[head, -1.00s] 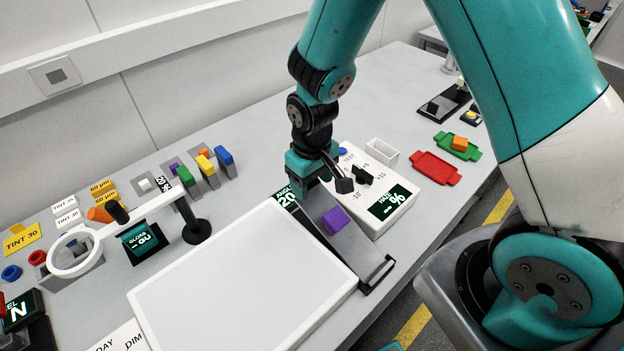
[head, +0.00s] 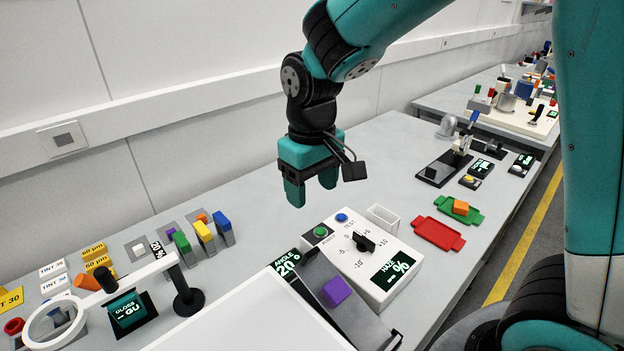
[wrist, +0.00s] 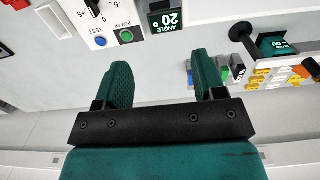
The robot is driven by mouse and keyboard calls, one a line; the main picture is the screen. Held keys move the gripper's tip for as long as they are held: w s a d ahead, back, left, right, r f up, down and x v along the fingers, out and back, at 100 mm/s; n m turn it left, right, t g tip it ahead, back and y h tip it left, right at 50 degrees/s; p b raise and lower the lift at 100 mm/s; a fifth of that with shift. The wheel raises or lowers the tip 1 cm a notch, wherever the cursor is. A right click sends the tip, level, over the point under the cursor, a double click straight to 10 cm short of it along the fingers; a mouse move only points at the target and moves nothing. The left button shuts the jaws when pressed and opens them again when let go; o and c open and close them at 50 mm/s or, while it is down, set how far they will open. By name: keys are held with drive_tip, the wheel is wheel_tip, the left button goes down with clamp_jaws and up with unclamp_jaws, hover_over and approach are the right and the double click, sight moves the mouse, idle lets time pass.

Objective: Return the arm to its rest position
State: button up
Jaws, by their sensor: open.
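My gripper (head: 309,192) hangs in the air above the bench in the head view, its two teal fingers apart with nothing between them. In the wrist view my gripper (wrist: 162,85) also shows open and empty. It is above and behind the white haze meter (head: 345,275), apart from it. My arm reaches in from the upper right.
A purple block (head: 335,291) rests on the dark angle stage (head: 350,313). A white light panel (head: 250,322) lies at the front. A red tray (head: 437,234) and a green tray (head: 445,208) with an orange block (head: 460,207) lie to the right. A ring magnifier (head: 55,325) stands left.

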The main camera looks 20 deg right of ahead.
drive_tip(key=shift+r, duration=0.85)
drive_tip(key=s+a+r+n+y, duration=0.1)
drive_tip(key=s+a+r+y, duration=0.1)
drive_tip(key=s, duration=0.7)
drive_tip(key=s+a+r+n+y, duration=0.2)
drive_tip(key=s, duration=0.7)
drive_tip(key=shift+a, duration=0.4)
drive_tip(key=shift+w, duration=0.15)
drive_tip(key=m+h+b, duration=0.3)
drive_tip(key=h+b, duration=0.1)
approach(310, 263)
wheel_tip(310, 263, down, 7)
drive_tip(key=shift+f+p, duration=0.2)
drive_tip(key=shift+p, duration=0.4)
